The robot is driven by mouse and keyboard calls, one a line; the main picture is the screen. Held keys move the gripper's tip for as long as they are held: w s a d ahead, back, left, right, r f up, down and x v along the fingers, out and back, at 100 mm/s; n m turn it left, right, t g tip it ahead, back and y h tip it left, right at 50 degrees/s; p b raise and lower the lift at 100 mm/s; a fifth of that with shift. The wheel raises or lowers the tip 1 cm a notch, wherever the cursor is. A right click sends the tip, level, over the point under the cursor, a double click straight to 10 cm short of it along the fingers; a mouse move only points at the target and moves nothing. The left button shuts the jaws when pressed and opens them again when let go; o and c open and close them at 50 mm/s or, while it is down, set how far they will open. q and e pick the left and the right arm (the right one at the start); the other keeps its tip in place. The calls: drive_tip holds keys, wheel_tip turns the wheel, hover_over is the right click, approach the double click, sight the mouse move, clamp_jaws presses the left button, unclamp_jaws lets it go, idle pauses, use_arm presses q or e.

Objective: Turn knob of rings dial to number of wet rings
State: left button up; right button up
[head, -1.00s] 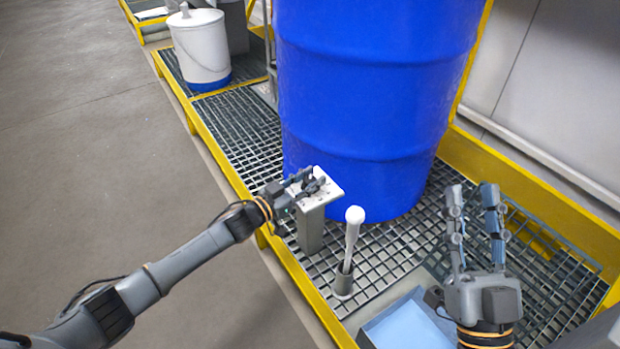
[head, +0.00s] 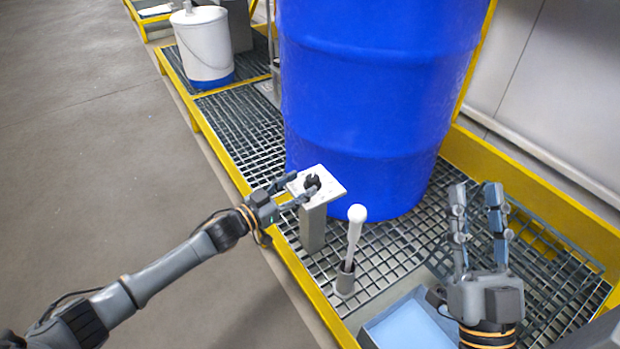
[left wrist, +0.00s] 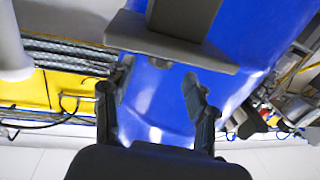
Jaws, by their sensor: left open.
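The rings dial is a white plate (head: 333,189) on a grey post (head: 312,229) in front of the blue drum. Its black knob (head: 312,183) stands up from the plate; its number marks are too small to read. My left gripper (head: 286,190) is open at the left edge of the plate, apart from the knob, with nothing seen between its fingers. In the left wrist view, the open fingers (left wrist: 155,90) are below the grey plate edge (left wrist: 165,50). My right gripper (head: 477,190) is open and empty, upright at the right. No wet rings can be made out.
A white-topped rod (head: 355,235) stands in a grey holder right of the dial. A light blue tray (head: 410,325) lies at the front. The blue drum (head: 375,90) stands on the grating, edged by a yellow rail (head: 300,285). A white bucket (head: 204,48) is at the back left.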

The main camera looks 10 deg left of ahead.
use_arm(q)
drive_tip(key=v, duration=0.7)
drive_tip(key=shift+s, duration=0.1)
